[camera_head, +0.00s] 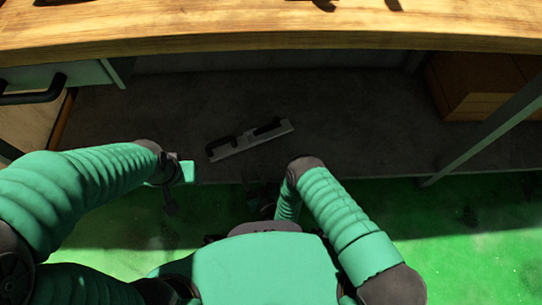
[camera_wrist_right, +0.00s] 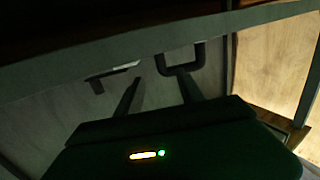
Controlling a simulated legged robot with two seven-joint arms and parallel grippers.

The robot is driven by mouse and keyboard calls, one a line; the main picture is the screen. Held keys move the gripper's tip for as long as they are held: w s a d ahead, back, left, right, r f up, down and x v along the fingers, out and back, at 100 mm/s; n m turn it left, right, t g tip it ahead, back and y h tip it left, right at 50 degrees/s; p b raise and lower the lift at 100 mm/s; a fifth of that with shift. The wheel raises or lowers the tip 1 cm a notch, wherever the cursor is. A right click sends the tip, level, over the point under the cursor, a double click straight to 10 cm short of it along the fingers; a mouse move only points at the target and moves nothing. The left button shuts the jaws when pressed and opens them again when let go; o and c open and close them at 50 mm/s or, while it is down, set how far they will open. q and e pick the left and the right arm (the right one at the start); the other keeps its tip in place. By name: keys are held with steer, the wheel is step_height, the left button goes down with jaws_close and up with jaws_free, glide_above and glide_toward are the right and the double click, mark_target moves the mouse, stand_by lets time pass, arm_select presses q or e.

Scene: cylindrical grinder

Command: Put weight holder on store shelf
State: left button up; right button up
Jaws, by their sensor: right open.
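The weight holder, apparently the pale metal bar (camera_head: 252,140) with two black handles, lies flat and slanted on the dark lower shelf (camera_head: 330,110) under the workbench. In the right wrist view a black U-shaped handle (camera_wrist_right: 181,60) shows beyond my fingertips, and part of the pale bar shows to its left. My right gripper (camera_head: 258,190) is dark, in shadow at the shelf's front edge, below the bar. Its two fingers (camera_wrist_right: 158,85) stand apart with nothing between them. My left gripper (camera_head: 170,205) hangs at the left near the shelf front; its jaws are unclear.
The wooden bench top (camera_head: 270,38) overhangs the shelf. A brown box (camera_head: 480,85) sits on the shelf at the right, behind a slanted grey post (camera_head: 485,140). A drawer with a black handle (camera_head: 32,95) is at the left. The shelf around the bar is clear.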

steer(key=shift+n+g, duration=0.3)
steer(key=shift+g, duration=0.6)
steer(key=w+r, duration=0.1)
steer(key=w, duration=0.1)
steer(key=w+r, duration=0.1)
steer(key=w, duration=0.1)
steer(key=w+r, duration=0.1)
steer(key=w, duration=0.1)
steer(key=shift+w+a+r, duration=0.15)
steer(key=shift+w+r, duration=0.05)
steer(key=shift+r, duration=0.2)
steer(key=w+d+r+g+h, duration=0.3)
steer(key=w+d+r+g, duration=0.1)
steer(key=d+r, duration=0.55)
steer(key=s+d+r+m+g+h, duration=0.2)
steer(key=s+d+r+m+g, duration=0.15)
steer(key=s+d+r, duration=0.55)
steer(key=s+d+r+m+g+h, duration=0.2)
steer(key=s+d+r+g, duration=0.3)
steer(key=s, duration=0.9)
step_height(320, 180, up, 45)
steer(key=d+t+p, duration=0.1)
steer(key=p, duration=4.5)
steer(key=shift+w, duration=0.25)
